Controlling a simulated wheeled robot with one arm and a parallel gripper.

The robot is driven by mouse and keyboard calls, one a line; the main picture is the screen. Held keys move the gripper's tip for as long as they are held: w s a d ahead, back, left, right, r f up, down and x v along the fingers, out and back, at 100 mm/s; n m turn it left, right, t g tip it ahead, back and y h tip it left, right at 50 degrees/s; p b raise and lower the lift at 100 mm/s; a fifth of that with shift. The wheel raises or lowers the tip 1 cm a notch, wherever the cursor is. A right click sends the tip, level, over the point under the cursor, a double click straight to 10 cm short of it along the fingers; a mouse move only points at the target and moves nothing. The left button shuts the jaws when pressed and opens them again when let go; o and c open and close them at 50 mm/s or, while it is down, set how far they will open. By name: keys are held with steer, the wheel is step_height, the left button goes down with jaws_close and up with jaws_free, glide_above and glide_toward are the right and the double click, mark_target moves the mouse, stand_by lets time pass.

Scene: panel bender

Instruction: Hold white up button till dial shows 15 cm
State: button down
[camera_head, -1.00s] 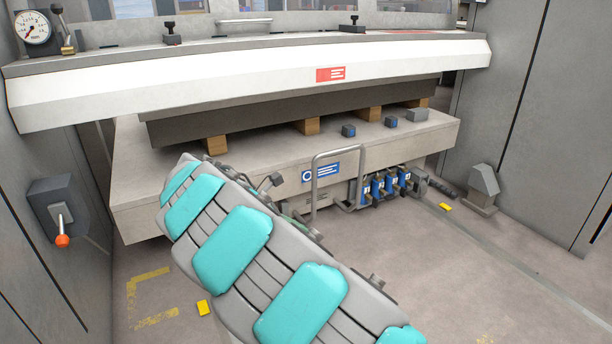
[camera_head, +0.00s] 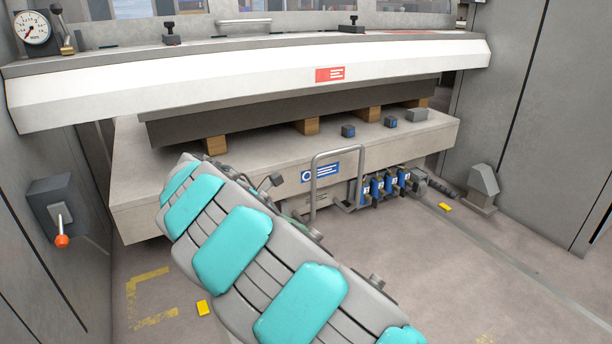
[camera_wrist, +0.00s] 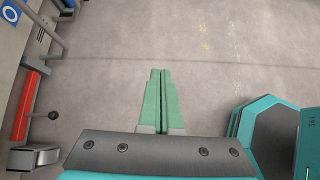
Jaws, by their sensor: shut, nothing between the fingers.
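The round white dial (camera_head: 33,28) stands at the top left of the head view, on the machine's upper beam. It has a thin red needle; its markings are too small to read surely. I cannot make out a white up button in either view. My gripper (camera_wrist: 160,72) shows in the wrist view with its two green fingers together and empty, above bare floor. In the head view my arm with turquoise pads reaches toward the machine's lower bed and mostly hides the gripper.
A grey box with an orange-tipped lever (camera_head: 61,239) is on the left wall. A metal hoop rail (camera_head: 314,180) and blue valve blocks (camera_head: 377,188) stand before the bed (camera_head: 140,200). Wooden blocks (camera_head: 306,126) sit under the dark beam. Floor at the right is mostly clear.

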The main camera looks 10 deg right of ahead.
stand_by(0.4)
steer(key=s+d+r+m+g+y+p, duration=0.15)
steer(key=s+d+r+m, duration=0.25)
steer(key=s+d+m, duration=0.4)
steer(key=s+d+r+m+g+y, duration=0.1)
steer(key=s+d+r+m+g, duration=0.2)
steer(key=s+d, duration=0.45)
steer(key=s+a+f+m+y, duration=0.1)
steer(key=s+a+m+y, duration=0.1)
steer(key=s, duration=0.6)
steer(key=s+a+f+m+y, duration=0.1)
steer(key=s+a+m+y, duration=0.1)
steer(key=s+m, duration=0.3)
steer(key=s+a+f+m+y+p, duration=0.1)
steer(key=s+a+f+m+y, duration=0.1)
steer(key=s, duration=1.1)
steer(key=shift+s+a+m, duration=0.15)
steer(key=shift+a+m, duration=0.15)
steer(key=shift+m, duration=0.5)
steer(key=shift+g+y, duration=0.25)
